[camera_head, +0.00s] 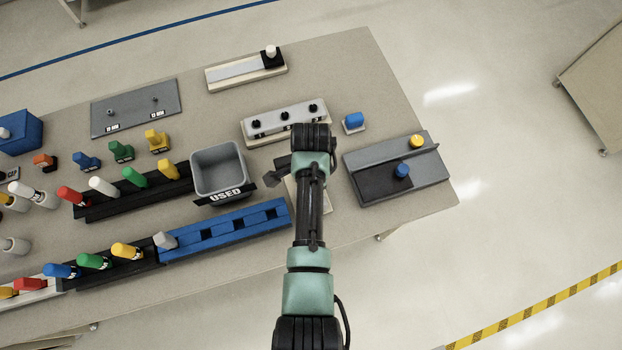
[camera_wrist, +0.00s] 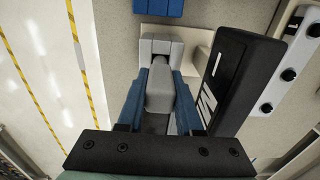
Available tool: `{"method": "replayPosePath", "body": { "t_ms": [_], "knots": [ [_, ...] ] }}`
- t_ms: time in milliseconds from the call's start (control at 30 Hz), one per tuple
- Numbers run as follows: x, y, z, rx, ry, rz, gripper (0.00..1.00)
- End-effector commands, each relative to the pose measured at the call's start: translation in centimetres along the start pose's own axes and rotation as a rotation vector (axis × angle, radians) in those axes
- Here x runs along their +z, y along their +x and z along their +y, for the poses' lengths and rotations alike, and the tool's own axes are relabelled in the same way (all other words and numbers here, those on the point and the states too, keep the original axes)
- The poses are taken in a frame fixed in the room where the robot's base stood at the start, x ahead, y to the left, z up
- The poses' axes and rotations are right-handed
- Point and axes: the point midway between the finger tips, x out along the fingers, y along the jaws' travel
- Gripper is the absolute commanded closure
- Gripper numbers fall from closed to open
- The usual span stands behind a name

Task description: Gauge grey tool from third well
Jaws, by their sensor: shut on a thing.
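My gripper (camera_wrist: 160,85) is shut on a grey tool (camera_wrist: 160,92), its blue fingers on both sides of the handle. The tool's far end is at a grey block (camera_wrist: 158,45) on a pale base plate (camera_wrist: 206,42); I cannot tell whether it is seated there. In the head view my arm hides the tool and most of that pale plate (camera_head: 325,203). The blue rack (camera_head: 225,228) lies left of my gripper. Another grey tool (camera_head: 166,240) stands at its left end; the dark wells to its right look empty.
A black block with white marks (camera_wrist: 235,80) is close to the right of my fingers. Beyond it lies a white strip with black knobs (camera_head: 285,122). The grey USED bin (camera_head: 219,170) stands left, a grey-black fixture (camera_head: 395,165) right. Coloured tools fill dark racks (camera_head: 110,265) at left.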

Motion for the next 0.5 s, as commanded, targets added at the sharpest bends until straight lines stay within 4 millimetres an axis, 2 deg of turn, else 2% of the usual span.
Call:
{"method": "replayPosePath", "body": {
  "t_ms": [500],
  "knots": [
    [0.0, 1.6, 0.0, 0.0, 0.0, 0.0, 1.0]
  ]
}}
